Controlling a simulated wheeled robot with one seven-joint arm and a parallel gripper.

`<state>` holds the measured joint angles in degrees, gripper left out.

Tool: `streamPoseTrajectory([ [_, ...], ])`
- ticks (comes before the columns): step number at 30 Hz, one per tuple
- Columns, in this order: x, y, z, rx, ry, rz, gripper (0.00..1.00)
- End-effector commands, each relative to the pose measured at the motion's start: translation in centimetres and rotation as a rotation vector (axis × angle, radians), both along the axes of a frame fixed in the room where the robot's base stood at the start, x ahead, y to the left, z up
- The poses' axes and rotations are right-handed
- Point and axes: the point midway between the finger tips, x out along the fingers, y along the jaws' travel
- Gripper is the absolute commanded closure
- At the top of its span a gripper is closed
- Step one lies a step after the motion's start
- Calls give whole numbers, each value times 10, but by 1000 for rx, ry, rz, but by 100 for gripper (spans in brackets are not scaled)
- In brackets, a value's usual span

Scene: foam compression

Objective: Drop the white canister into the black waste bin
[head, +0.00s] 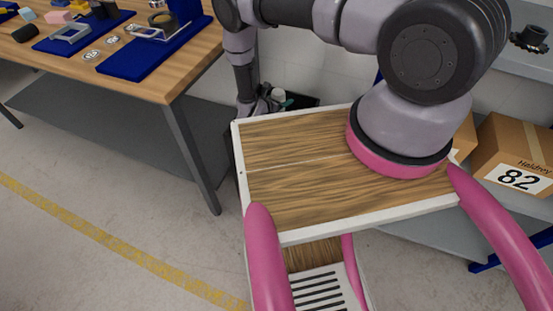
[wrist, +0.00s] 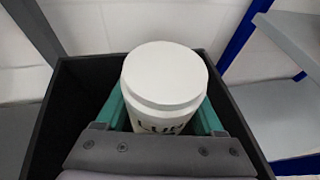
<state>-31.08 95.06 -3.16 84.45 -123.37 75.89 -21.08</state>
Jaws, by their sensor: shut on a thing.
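The white canister (wrist: 165,72), with dark lettering on its side, stands between the green fingers of my gripper (wrist: 163,112) in the wrist view. My gripper is shut on it. The black waste bin (wrist: 85,78) surrounds the canister and fingers in that view; how deep the canister sits is hard to tell. In the head view the canister (head: 278,94) shows small behind my wooden-topped body, beside my gripper (head: 272,102). A dark piece of the bin (head: 303,101) shows there too; the rest is hidden by my body.
A wooden workbench (head: 130,68) with blue trays and small parts stands at the left. A cardboard box (head: 515,150) marked 82 sits on a grey shelf at the right. A blue-framed shelf (wrist: 270,105) is right of the bin in the wrist view. The floor at left is clear.

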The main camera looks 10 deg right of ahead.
Motion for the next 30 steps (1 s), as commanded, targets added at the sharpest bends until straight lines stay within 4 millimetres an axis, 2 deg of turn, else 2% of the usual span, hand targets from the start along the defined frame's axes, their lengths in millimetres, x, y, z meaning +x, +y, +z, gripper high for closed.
streamPoseTrajectory([
  [7,0,0,-1,0,0,0,85],
  [8,0,0,-1,0,0,0,26],
  [9,0,0,-1,0,0,0,11],
  [10,0,0,-1,0,0,0,0],
  [20,-3,5,1,1,1,2,0],
  [30,-42,47,25,0,0,4,0],
])
